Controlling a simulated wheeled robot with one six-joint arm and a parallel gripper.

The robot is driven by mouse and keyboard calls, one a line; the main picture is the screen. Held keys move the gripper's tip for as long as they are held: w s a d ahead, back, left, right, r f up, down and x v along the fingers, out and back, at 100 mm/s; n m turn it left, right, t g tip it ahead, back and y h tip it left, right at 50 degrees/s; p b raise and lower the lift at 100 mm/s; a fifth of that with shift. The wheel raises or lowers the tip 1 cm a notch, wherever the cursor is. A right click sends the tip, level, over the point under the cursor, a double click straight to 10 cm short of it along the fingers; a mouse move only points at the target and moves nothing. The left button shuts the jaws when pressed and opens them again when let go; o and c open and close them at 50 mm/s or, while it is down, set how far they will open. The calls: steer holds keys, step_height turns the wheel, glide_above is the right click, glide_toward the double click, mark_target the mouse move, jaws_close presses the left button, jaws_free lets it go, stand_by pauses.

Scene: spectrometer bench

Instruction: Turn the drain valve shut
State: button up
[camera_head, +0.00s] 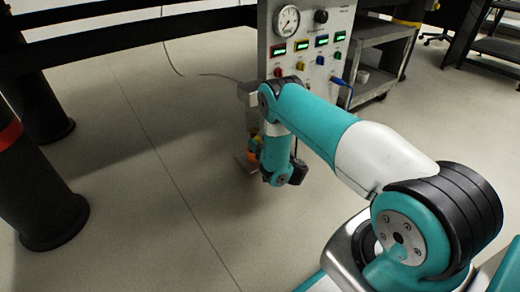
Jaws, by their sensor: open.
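A small orange and green part (253,149) sits low in front of the panel's left side, just left of my wrist. It may be the drain valve, but it is partly hidden and too small to tell its handle's position. A pale pinkish block or plate (244,165) is below it near the floor. My arm reaches in from the lower right, bends down at the elbow and ends at a teal wrist with a dark part on its right, close to the orange part. My gripper's fingers are hidden behind the wrist; I cannot tell whether they touch anything.
A grey instrument panel (300,62) with a gauge (286,21), green displays and coloured knobs stands behind my arm. Black table legs (42,185) are at left. The floor between is clear.

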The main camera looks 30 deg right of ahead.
steer(key=shift+w, duration=0.3)
steer(key=shift+r, duration=0.1)
steer(key=c, duration=0.9)
steer(key=shift+n, duration=0.7)
steer(key=shift+c, duration=0.2)
steer(key=o, duration=0.9)
steer(key=shift+o, duration=0.2)
